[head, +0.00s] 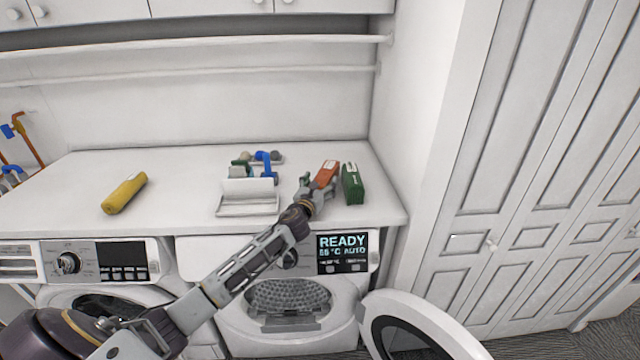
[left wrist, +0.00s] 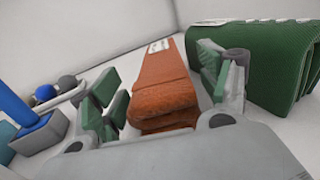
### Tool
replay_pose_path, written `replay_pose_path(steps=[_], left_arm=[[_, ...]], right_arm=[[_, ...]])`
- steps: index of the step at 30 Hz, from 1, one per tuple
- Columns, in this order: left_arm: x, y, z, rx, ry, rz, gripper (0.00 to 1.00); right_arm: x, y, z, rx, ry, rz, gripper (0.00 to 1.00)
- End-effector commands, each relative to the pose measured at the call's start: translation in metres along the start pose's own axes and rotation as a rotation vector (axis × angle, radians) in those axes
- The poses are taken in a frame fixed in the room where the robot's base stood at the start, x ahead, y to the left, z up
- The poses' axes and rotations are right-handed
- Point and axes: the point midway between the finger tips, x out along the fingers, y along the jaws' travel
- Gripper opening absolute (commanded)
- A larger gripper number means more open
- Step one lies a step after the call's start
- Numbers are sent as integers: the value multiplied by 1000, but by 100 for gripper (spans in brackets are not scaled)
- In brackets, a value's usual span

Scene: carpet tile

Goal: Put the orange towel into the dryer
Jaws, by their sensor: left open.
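The orange towel (head: 327,173) lies folded on the white counter, and in the left wrist view the towel (left wrist: 163,85) sits between the spread fingers. My left gripper (head: 318,186) is open around its near end, with green pads on both sides; in the left wrist view the gripper (left wrist: 160,95) shows a gap to the right pad. Whether the left pad touches the towel I cannot tell. The dryer (head: 232,322) stands below the counter with its round door (head: 420,325) swung open to the right. Its drum (head: 288,298) shows. My right gripper is out of view.
A folded green towel (head: 352,184) lies close to the right of the orange one. A rolled yellow towel (head: 125,193) lies at the left. A white tray (head: 248,198) and small blue and green items (head: 265,163) stand left of my gripper. A washer (head: 105,262) is beside the dryer.

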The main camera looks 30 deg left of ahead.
Motion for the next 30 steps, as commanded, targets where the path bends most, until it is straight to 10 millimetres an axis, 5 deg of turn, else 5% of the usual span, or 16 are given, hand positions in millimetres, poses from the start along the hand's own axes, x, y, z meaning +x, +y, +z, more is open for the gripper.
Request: replay_pose_path(steps=[14,30], left_arm=[[-7,0,2,1,0,-1,76],[-52,0,2,1,-1,0,76]], right_arm=[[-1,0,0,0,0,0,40],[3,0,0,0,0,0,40]])
